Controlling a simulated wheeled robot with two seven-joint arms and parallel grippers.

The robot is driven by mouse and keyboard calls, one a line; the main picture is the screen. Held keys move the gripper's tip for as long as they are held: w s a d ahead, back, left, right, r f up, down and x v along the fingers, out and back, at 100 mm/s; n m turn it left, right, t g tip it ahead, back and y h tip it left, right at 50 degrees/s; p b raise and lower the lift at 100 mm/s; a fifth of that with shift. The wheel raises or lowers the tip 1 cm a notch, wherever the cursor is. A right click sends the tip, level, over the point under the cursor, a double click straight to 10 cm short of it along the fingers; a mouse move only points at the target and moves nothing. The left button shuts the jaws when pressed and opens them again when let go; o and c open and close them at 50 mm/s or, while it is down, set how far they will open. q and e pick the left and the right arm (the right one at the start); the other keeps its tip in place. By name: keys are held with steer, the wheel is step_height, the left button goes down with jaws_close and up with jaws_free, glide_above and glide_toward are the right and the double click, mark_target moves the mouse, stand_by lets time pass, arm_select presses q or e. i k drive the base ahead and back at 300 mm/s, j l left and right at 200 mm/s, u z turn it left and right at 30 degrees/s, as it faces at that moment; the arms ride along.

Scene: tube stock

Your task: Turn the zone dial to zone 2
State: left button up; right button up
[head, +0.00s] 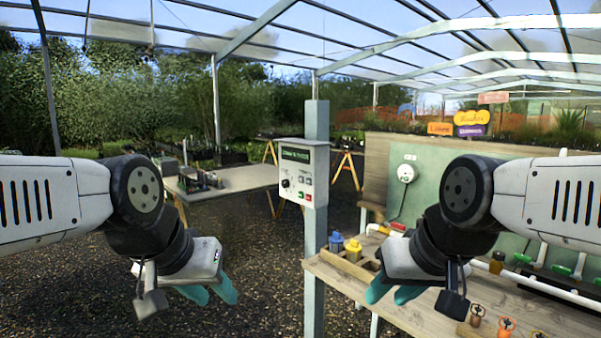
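The control box (312,160) is a white box on a grey-blue post in the middle of the head view, with a dark display strip. The zone dial (286,183) seems to be the small black knob at the lower left of its face. Its setting is too small to read. My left gripper (213,292) is low and to the left of the box, with its teal fingers apart and empty. My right gripper (392,293) is low and to the right, in front of the workbench, with its teal fingers apart and empty. Neither gripper touches the box.
The post (315,260) stands between my grippers. A wooden workbench (450,318) with yellow and blue fittings, pipes and valves fills the right. A grey table (235,180) with small items stands behind on the left. The gravel floor (120,270) is open at left.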

mark_target(284, 183)
steer(key=i+u, duration=0.1)
steer(key=u, duration=0.5)
steer(key=i+l+u, duration=0.3)
steer(key=i, duration=0.15)
steer(key=i+l+u, duration=0.25)
steer(key=i, duration=0.2)
steer(key=i+l, duration=0.45)
